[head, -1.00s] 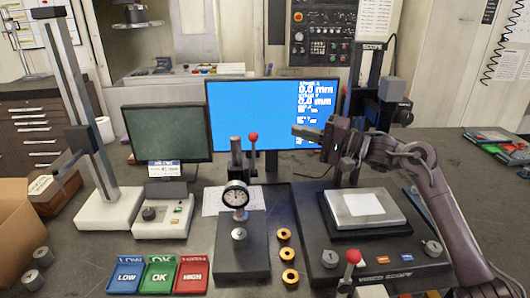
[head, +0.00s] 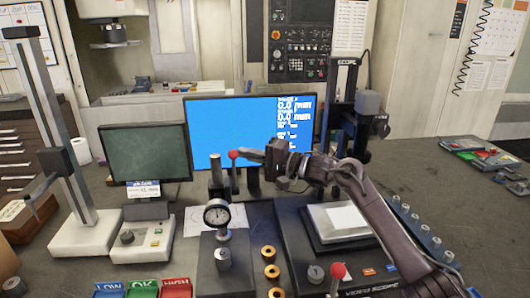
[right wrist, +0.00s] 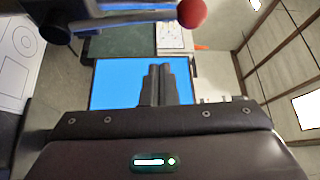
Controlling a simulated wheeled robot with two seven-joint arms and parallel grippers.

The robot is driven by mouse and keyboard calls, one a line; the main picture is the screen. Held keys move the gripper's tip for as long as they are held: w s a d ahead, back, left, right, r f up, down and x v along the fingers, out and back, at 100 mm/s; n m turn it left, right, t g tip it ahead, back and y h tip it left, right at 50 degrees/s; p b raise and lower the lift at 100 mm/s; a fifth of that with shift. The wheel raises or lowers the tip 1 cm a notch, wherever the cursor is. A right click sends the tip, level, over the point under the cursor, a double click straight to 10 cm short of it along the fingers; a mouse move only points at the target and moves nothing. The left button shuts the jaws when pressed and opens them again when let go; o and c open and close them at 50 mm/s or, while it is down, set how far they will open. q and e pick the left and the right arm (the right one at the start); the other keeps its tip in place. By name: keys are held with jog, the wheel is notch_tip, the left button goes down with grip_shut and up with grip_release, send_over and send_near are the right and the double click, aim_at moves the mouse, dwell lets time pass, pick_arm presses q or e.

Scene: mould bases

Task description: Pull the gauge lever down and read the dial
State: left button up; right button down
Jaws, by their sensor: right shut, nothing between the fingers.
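The dial gauge (head: 217,214) stands on a dark stand base (head: 228,262), with a metal workpiece (head: 223,258) under it. Its lever ends in a red knob (head: 233,155) and stands roughly upright behind the dial. My right gripper (head: 246,146) is shut and empty, its fingertips just right of and slightly above the knob in the head view. In the right wrist view the shut fingers (right wrist: 160,85) point at the blue screen, and the red knob (right wrist: 192,13) shows at the top edge. I cannot tell if they touch. The dial's reading is too small to make out. My left gripper is not in view.
A blue monitor (head: 230,125) and a dark screen (head: 146,155) stand behind. Brass rings (head: 269,272) lie right of the stand. Blue, green and red bins (head: 143,289) are at the front. A video scope (head: 344,90) with another red knob (head: 338,270) stands right.

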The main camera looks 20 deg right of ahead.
jog(key=s+a+p, duration=0.2)
jog(key=s, duration=0.1)
jog(key=shift+a+f, duration=0.15)
jog(key=shift+a, duration=0.05)
jog(key=shift+s+a+f+n+b, duration=0.1)
jog(key=shift+s+a+n+b, duration=0.05)
jog(key=shift+s+n+b, duration=0.4)
dwell(0.5)
jog(key=s+a+f+n+y+b, duration=0.2)
jog(key=s+f+n+y+b, duration=0.1)
jog(key=s+f+n, duration=0.3)
jog(key=shift+s+f+n+t+y+b, duration=0.3)
jog(key=shift+s+n+y+b, duration=0.15)
jog(key=shift+n+y, duration=0.25)
dwell(0.5)
jog(key=shift+f, duration=0.2)
dwell(0.4)
